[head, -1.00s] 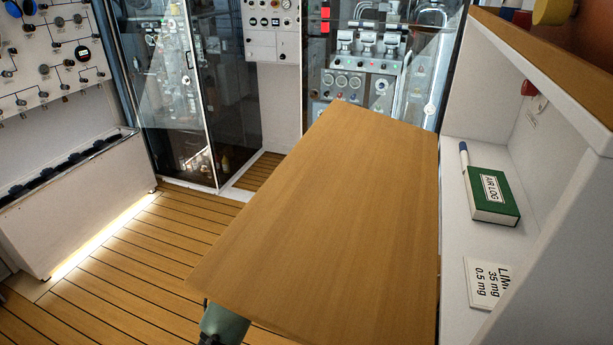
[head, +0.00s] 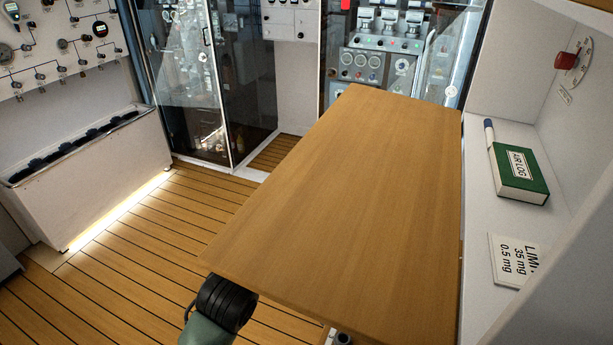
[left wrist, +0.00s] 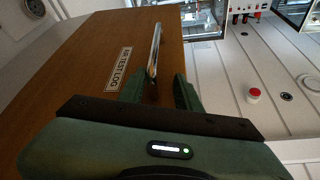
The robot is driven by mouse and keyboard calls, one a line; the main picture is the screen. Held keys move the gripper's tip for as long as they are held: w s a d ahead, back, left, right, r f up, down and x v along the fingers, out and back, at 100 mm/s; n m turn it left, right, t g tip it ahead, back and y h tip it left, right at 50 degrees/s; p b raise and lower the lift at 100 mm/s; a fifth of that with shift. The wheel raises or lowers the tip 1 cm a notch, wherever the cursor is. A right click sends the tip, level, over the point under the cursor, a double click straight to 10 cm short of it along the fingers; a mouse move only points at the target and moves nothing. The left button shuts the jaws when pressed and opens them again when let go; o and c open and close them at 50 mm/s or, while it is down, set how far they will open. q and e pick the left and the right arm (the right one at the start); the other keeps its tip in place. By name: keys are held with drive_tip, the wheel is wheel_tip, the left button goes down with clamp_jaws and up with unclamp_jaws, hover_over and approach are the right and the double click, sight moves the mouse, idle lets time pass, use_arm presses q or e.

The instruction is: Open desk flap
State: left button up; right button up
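The wooden desk flap (head: 340,210) stands out from the white desk niche at right in the head view, roughly level. In the left wrist view I see its brown face (left wrist: 85,75) with a TEST LOG label (left wrist: 119,69) and a metal bar handle (left wrist: 154,50). My left gripper (left wrist: 158,92) is open, with one green finger on each side of the handle's near end; I cannot tell whether either touches it. In the head view my left forearm reaches under the flap's near left corner, and the flap hides the gripper. My right gripper is not in view.
A green AIR LOG book (head: 520,174) and a LIMIT card (head: 513,260) lie on the niche shelf (head: 480,240). A white trough (head: 95,170) and glass cabinet (head: 205,80) stand at left and back. Plank floor (head: 150,260) is clear left of the flap.

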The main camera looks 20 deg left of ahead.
use_arm(q)
drive_tip(key=shift+s, duration=0.15)
drive_tip(key=b+v, duration=0.3)
drive_tip(key=v, duration=0.6)
idle(0.5)
idle(0.4)
